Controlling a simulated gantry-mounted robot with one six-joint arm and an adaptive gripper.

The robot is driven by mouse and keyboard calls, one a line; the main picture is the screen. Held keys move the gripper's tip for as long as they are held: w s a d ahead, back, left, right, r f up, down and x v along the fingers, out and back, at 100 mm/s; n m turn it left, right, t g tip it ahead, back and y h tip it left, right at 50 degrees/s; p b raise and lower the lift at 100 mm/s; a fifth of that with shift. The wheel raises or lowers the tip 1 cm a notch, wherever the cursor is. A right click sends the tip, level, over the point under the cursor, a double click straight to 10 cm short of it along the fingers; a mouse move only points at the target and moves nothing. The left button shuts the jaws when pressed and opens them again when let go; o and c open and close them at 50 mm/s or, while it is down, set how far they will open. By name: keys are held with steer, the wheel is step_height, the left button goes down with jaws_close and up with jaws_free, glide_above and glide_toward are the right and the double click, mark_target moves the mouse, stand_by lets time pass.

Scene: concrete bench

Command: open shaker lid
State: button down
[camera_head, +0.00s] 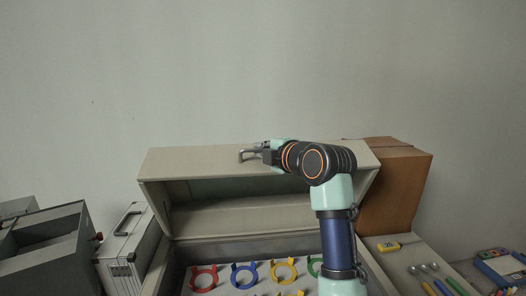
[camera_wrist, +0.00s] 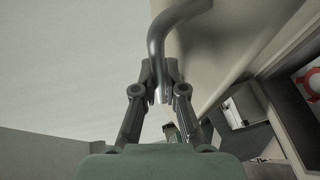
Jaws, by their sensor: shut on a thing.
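The shaker is a large beige box whose lid (camera_head: 210,161) is raised at the back, with a dark gap below it and the interior showing. A bent grey metal handle (camera_head: 244,155) sits on the lid's front face. My gripper (camera_head: 262,153) is at this handle, left of my wrist. In the wrist view, the two fingers of my gripper (camera_wrist: 160,88) are closed around the end of the curved handle (camera_wrist: 160,38). The lid's panel (camera_wrist: 218,38) runs along the right of the handle. My arm hides part of the lid's right side and the shaker's interior.
Inside the shaker are red (camera_head: 204,278), blue (camera_head: 244,274) and yellow (camera_head: 284,268) clamps. A silver case (camera_head: 130,250) and grey bin (camera_head: 45,245) stand left. A brown box (camera_head: 405,185) stands right, with a yellow tube (camera_head: 389,246) and tools in front.

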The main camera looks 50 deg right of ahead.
steer(key=c, duration=1.2)
jaws_free()
steer(key=shift+s, duration=0.1)
steer(key=v, duration=1.2)
